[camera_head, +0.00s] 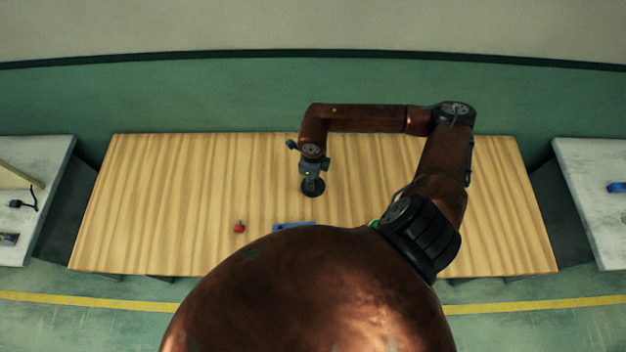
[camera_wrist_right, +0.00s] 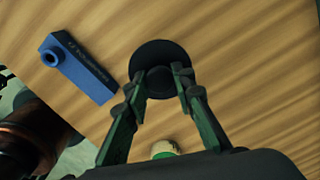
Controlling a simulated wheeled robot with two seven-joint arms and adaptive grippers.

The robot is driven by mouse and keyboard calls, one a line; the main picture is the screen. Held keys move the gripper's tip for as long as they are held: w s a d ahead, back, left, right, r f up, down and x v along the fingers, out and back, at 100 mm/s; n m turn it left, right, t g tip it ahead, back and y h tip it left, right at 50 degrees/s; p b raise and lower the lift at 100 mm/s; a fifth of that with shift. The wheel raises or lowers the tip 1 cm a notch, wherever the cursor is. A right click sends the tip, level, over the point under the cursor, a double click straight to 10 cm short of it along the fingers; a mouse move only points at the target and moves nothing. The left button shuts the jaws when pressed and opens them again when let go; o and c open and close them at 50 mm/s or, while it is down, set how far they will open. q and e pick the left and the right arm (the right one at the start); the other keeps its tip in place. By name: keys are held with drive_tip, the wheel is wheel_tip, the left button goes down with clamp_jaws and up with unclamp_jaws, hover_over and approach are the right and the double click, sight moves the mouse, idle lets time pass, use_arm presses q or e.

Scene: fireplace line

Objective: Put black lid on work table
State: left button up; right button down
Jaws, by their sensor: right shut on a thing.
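The black lid (camera_head: 313,188) is a dark round disc over the middle of the wooden work table (camera_head: 180,190). In the right wrist view the lid (camera_wrist_right: 160,56) lies between and just beyond my fingertips. My right gripper (camera_head: 312,172) points down at the table and is shut on the lid; the fingers also show in the right wrist view (camera_wrist_right: 160,82). I cannot tell whether the lid touches the table top or is held just above it. My left gripper is not in view.
A blue block (camera_head: 294,225) with a round hole lies on the table near its front edge; it also shows in the wrist view (camera_wrist_right: 78,68). A small red object (camera_head: 239,227) lies to its left. Grey side tables stand left (camera_head: 40,200) and right (camera_head: 590,165). Much of the wooden top is clear.

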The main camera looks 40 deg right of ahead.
idle(0.3)
drive_tip(key=shift+f+b, duration=0.3)
drive_tip(key=shift+b, duration=0.1)
wheel_tip(320, 180, down, 7)
drive_tip(key=b, duration=0.5)
drive_tip(key=shift+b, duration=0.3)
drive_tip(key=shift+f+b, duration=0.5)
drive_tip(key=shift+f, duration=0.1)
drive_tip(key=c, duration=2)
unclamp_jaws()
drive_tip(key=shift+o, duration=0.8)
drive_tip(key=o, duration=0.4)
drive_tip(key=shift+o, duration=0.2)
drive_tip(key=shift+c, duration=0.6)
